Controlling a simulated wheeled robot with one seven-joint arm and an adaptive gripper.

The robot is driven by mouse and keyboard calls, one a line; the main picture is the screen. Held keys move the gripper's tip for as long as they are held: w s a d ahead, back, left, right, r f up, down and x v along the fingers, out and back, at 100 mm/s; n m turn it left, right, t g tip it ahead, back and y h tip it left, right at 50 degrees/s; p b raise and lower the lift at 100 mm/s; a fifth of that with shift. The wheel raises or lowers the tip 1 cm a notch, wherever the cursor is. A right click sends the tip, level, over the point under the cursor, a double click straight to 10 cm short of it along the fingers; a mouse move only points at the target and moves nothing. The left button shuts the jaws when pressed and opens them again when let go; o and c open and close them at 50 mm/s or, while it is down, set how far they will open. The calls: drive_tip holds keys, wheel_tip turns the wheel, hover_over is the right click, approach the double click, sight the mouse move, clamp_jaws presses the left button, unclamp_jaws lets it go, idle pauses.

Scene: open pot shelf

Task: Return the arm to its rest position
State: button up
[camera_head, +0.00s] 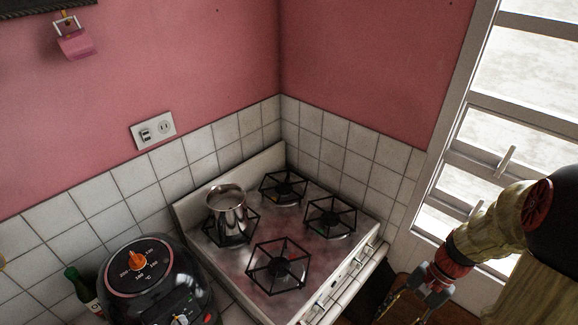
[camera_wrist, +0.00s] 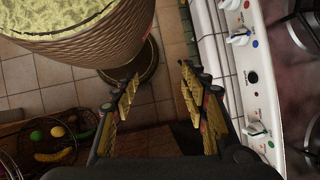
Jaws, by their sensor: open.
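My arm (camera_head: 497,230) reaches in from the right edge in the head view. My gripper (camera_head: 408,302) hangs low at the lower right, beside the front right of the stove. In the wrist view my gripper (camera_wrist: 159,80) has its two yellow-padded fingers apart, with nothing between them. Tiled floor shows beyond the gap. A metal pot (camera_head: 227,212) stands upright on the back left burner of the stove (camera_head: 233,268), well apart from my gripper.
The stove's knobbed front (camera_wrist: 248,85) runs close along the right finger. A round woven brown thing (camera_wrist: 100,48) stands at the upper left. Fruit lies in a dark basket (camera_wrist: 40,130) at the lower left. A window (camera_head: 510,110) is behind my arm; a round cooker (camera_head: 150,275) stands left.

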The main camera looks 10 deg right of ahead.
drive_tip(key=w+a+r+n+t+h+b, duration=0.1)
drive_tip(key=a+r+n+t+h+b, duration=0.4)
drive_tip(key=a+r+n, duration=0.7)
drive_tip(key=shift+a+r+t+b, duration=0.7)
drive_tip(key=shift+r+t+b, duration=0.55)
drive_tip(key=shift+r, duration=0.4)
drive_tip(key=shift+w, duration=0.1)
